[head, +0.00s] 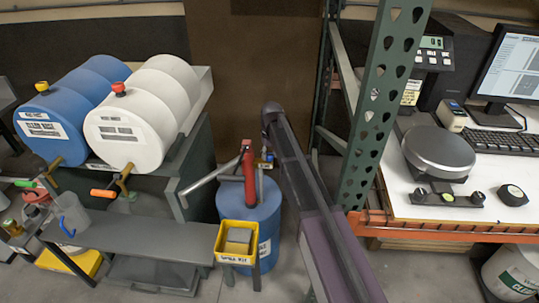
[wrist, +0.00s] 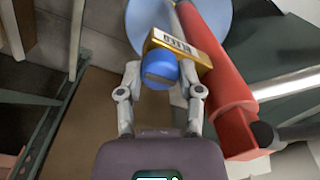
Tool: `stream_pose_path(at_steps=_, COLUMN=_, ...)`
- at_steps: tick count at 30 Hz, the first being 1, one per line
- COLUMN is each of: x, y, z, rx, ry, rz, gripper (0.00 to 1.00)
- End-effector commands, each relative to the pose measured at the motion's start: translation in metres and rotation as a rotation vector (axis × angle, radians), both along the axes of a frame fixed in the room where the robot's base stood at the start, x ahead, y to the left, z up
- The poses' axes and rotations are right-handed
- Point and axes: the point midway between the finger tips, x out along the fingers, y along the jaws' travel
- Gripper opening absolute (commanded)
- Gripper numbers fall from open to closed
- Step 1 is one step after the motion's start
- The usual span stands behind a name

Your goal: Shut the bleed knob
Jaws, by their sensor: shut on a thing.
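The bleed knob (wrist: 160,68) is blue and round. In the head view the red pump (head: 249,175) stands on a blue drum (head: 262,215). The brass block (head: 263,165) shows small beside the pump there. My arm hides the gripper in that view, and I cannot tell how far the knob is turned.
A green rack upright (head: 375,100) stands close to the right of my arm. A yellow bin (head: 222,243) sits in front of the drum. A grey bench (head: 130,232) and blue and white barrels (head: 140,125) are at the left. A pump handle (head: 215,172) sticks out leftward.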

Motion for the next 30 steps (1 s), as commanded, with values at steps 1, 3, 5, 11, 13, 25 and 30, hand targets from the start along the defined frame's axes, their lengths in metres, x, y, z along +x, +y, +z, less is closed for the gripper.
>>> stream_pose_path(at_steps=1, x=-0.0011, y=-0.0001, z=-0.0003, rx=0.000, ry=0.002, rz=-0.023, gripper=0.00)
stream_pose_path(at_steps=3, x=-0.0010, y=-0.0002, z=-0.0003, rx=0.000, ry=0.002, rz=-0.049, gripper=0.00)
stream_pose_path(at_steps=5, x=-0.0011, y=-0.0003, z=-0.0003, rx=0.000, ry=0.002, rz=-0.065, gripper=0.00)
stream_pose_path(at_steps=11, x=-0.0011, y=-0.0004, z=-0.0003, rx=0.000, ry=0.002, rz=-0.091, gripper=0.00)
stream_pose_path(at_steps=13, x=-0.0011, y=-0.0004, z=-0.0003, rx=0.000, ry=0.002, rz=-0.093, gripper=0.00)
stream_pose_path(at_steps=25, x=-0.0007, y=-0.0005, z=-0.0002, rx=-0.001, ry=0.002, rz=-0.092, gripper=0.82)
stream_pose_path(at_steps=30, x=-0.0004, y=-0.0006, z=-0.0001, rx=0.000, ry=0.001, rz=-0.091, gripper=0.82)
